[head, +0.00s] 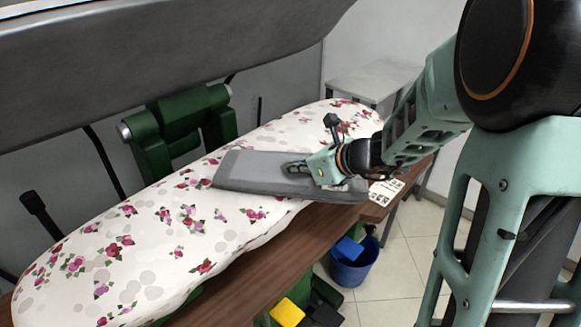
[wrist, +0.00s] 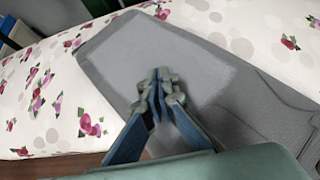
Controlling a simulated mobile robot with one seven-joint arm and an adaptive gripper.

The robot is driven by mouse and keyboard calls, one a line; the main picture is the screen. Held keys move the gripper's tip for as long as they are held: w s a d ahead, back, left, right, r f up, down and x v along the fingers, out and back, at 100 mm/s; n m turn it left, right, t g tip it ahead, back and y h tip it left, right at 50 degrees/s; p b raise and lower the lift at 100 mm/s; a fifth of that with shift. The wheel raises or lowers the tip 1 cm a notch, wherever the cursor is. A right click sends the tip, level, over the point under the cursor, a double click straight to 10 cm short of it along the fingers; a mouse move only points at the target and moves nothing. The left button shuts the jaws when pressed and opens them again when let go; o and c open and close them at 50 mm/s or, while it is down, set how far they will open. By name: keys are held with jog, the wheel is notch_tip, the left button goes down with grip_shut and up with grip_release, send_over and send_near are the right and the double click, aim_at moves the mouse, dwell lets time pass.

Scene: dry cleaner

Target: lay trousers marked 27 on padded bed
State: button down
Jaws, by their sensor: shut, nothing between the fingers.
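Folded grey trousers (head: 250,171) lie flat across the padded bed (head: 140,248), which has a white cover with pink flowers. They also fill the middle of the wrist view (wrist: 180,60). No number 27 can be read on them. My gripper (head: 292,168) is just over the trousers, at their right part in the head view. In the wrist view its fingertips (wrist: 160,84) are together with no cloth between them. The trousers' near right edge reaches the bed's front edge. I cannot tell whether the fingertips touch the cloth.
A dark grey upper press plate (head: 150,60) hangs raised over the back of the bed, with a green hinge (head: 180,125) behind. A brown wooden ledge (head: 265,245) runs along the front. A blue bucket (head: 353,265) and a yellow block (head: 287,312) are below. The bed's left part is clear.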

jog(key=shift+s+d+f, duration=0.4)
jog(key=shift+f, duration=0.1)
jog(key=shift+w+r+p, duration=0.1)
jog(key=shift+r+p, duration=0.6)
jog(key=shift+r, duration=0.05)
